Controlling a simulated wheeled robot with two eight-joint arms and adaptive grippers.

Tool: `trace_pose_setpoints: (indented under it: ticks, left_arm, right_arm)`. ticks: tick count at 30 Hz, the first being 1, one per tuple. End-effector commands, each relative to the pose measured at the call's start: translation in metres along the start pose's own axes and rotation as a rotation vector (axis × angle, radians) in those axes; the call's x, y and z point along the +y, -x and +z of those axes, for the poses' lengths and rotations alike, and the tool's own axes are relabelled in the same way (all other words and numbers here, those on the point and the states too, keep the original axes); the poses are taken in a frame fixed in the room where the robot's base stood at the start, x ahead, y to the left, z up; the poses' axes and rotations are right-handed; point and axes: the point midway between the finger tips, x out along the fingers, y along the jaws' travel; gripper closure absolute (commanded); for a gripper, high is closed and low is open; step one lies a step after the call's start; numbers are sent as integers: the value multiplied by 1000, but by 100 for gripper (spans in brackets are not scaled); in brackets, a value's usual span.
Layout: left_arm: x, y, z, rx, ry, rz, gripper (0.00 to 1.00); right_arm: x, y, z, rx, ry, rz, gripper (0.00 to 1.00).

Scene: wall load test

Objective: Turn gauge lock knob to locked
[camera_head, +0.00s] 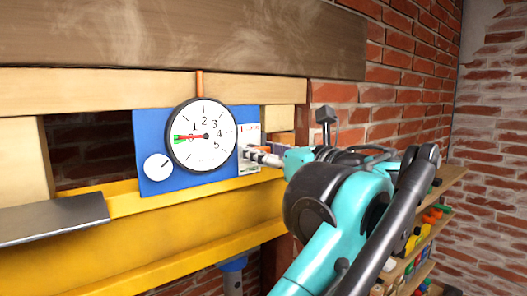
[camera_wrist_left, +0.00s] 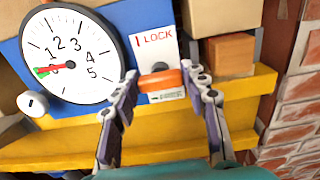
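The lock knob (camera_wrist_left: 160,80) is an orange bar lying roughly level below a black boss on the white LOCK plate (camera_wrist_left: 155,43), right of the round gauge (camera_wrist_left: 72,56). In the head view the plate (camera_head: 249,133) shows beside the gauge (camera_head: 204,136), and my gripper hides the knob. My left gripper (camera_wrist_left: 161,73) is open, with its fingertips close to either end of the knob; I cannot tell whether they touch it. The left gripper (camera_head: 258,155) also shows at the plate in the head view. My right gripper is not in view.
The gauge is on a blue board (camera_head: 149,124), with a white round dial (camera_head: 158,167) at lower left. A yellow beam (camera_head: 130,235) runs below. Wooden blocks (camera_wrist_left: 228,55) sit right of the plate. A shelf with coloured items (camera_head: 425,232) stands at right by the brick wall.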

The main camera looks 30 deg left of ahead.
Motion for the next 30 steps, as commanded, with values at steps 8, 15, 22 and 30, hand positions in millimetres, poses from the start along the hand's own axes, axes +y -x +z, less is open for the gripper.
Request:
trace_pose_setpoints:
  ticks: [8,15,22,30]
  left_arm:
    - [0,0,0,0,9,1,85]
    - [1,0,1,0,88,1,85]
    - [1,0,1,0,260,1,85]
    - [2,0,1,-1,516,0,85]
  right_arm:
    - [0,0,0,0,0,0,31]
    - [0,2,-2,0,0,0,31]
    - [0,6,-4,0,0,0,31]
    - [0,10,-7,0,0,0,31]
